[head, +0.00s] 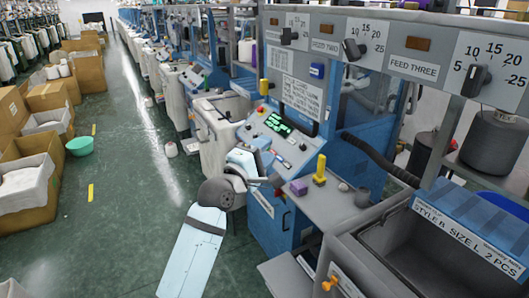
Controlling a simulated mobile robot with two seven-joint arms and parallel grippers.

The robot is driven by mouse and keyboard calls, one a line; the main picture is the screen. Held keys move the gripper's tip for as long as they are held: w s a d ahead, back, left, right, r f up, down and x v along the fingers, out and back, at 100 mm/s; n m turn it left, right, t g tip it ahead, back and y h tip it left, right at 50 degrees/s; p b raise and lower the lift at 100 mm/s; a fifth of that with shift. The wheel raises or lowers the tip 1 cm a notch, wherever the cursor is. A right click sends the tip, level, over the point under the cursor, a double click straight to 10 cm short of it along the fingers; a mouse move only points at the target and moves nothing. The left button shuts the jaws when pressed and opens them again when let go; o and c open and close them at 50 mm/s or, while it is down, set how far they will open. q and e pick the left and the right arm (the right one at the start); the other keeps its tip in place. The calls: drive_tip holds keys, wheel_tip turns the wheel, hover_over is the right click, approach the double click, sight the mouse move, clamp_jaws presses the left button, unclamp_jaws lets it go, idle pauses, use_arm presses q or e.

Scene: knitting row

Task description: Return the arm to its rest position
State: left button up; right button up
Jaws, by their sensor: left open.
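My left arm (195,250) rises from the bottom of the head view and bends at a dark grey joint. Its forearm points right, toward the blue knitting machine (270,215). My left gripper (279,184) is small and dark at the end of it, in front of the machine's control panel, and open. I see nothing held in it. A purple block (298,187) and a yellow-handled part (320,170) are just right of the gripper on the grey ledge. I cannot tell whether the gripper touches the machine. My right gripper is out of view.
A lit green display (277,124) is on the panel above. Feed dials (478,78) line the upper right. A grey bin (400,255) with an orange knob (328,284) stands at lower right. Cardboard boxes (40,200) and a green basin (80,145) are left; the green aisle floor (130,190) has free room.

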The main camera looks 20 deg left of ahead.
use_arm(q)
drive_tip(key=s+d+f+m+g, duration=0.1)
drive_tip(key=s+f+m, duration=0.25)
drive_tip(key=f, duration=0.35)
drive_tip(key=s+f+m+g+y+p, duration=0.15)
drive_tip(key=s+f, duration=0.25)
drive_tip(key=f, duration=0.4)
drive_tip(key=s+d+f+m+g, duration=0.1)
drive_tip(key=s+f+m+g, duration=0.2)
drive_tip(key=f, duration=0.4)
drive_tip(key=s+d+f+m+g, duration=0.1)
drive_tip(key=s+f+m, duration=0.4)
drive_tip(key=s+f, duration=0.3)
drive_tip(key=s+d+f+m+g, duration=0.1)
drive_tip(key=s+f+m, duration=0.4)
drive_tip(key=s, duration=0.8)
wheel_tip(320, 180, down, 3)
drive_tip(key=shift+f+m+g+p, duration=0.2)
drive_tip(key=shift+m+g+p, duration=0.15)
drive_tip(key=shift+g, duration=0.2)
drive_tip(key=shift+y, duration=0.25)
